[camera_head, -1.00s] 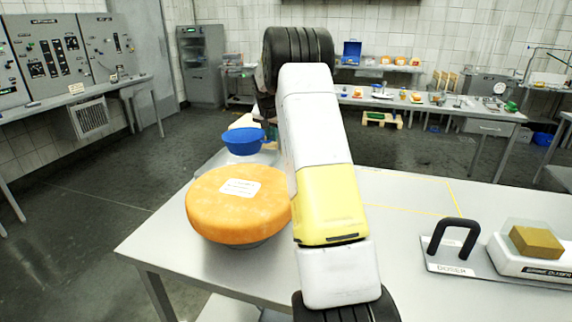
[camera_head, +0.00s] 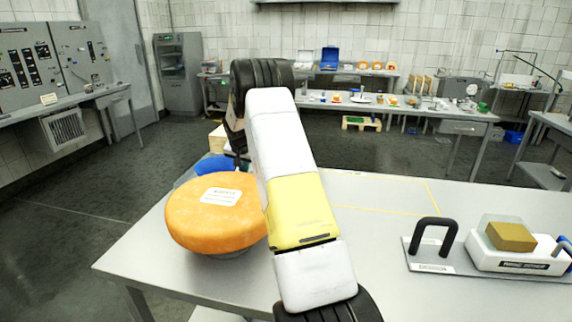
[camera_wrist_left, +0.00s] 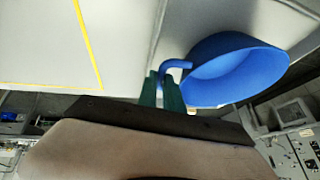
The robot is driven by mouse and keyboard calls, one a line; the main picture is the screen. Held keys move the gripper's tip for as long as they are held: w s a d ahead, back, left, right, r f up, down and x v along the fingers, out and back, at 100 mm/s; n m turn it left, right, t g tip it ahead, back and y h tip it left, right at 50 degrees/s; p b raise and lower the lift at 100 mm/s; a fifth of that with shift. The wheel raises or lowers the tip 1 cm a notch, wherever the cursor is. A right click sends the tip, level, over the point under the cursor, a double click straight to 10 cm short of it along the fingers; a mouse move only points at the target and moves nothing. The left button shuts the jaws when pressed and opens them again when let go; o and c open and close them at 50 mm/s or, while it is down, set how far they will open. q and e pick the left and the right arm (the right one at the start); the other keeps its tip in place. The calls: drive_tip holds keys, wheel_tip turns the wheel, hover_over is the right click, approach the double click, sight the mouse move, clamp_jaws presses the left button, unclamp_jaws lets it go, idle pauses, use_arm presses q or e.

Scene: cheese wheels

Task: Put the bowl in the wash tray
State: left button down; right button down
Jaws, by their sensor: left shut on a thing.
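The blue bowl (camera_head: 212,166) is at the far left end of the table, behind the orange cheese wheel, which hides its lower part. My left gripper (camera_head: 240,152) is at the bowl's right side, mostly hidden by my own arm. In the left wrist view the green fingers (camera_wrist_left: 163,92) are shut on the handle of the bowl (camera_wrist_left: 235,68), whose open mouth shows. A pale grey edge (camera_head: 184,177) shows beside the bowl; I cannot tell whether it is the wash tray or whether the bowl touches it. My right gripper is not in view.
The large orange cheese wheel (camera_head: 190,215) stands close in front of the bowl. A board with a black handle (camera_head: 432,235) and a white scale (camera_head: 520,262) with a yellow block are at the right. The middle of the table (camera_head: 375,215) is clear.

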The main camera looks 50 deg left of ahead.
use_arm(q)
drive_tip(key=c, duration=1.5)
unclamp_jaws()
drive_tip(key=v, duration=1.2)
drive_tip(key=w+d+r+m+t+h, duration=0.1)
drive_tip(key=w+d+r, duration=0.3)
drive_tip(key=d, duration=0.7)
drive_tip(key=w+d+r+m+t+h, duration=0.1)
drive_tip(key=w+d+r, duration=0.3)
drive_tip(key=d, duration=0.7)
drive_tip(key=w+d+r+m+t+h, duration=0.1)
drive_tip(key=w+d+r+h, duration=0.2)
drive_tip(key=d, duration=0.8)
drive_tip(key=s+d+r+m+h, duration=0.1)
drive_tip(key=s+d, duration=0.2)
drive_tip(key=d, duration=0.7)
drive_tip(key=s+d+r+m, duration=0.2)
drive_tip(key=s+d, duration=0.1)
drive_tip(key=d, duration=0.7)
drive_tip(key=s+d+f+m+h, duration=0.1)
drive_tip(key=s+d+f, duration=0.2)
drive_tip(key=s+d, duration=0.6)
drive_tip(key=shift+s+d+g, duration=0.15)
drive_tip(key=shift+s+g, duration=0.15)
drive_tip(key=shift+s, duration=0.25)
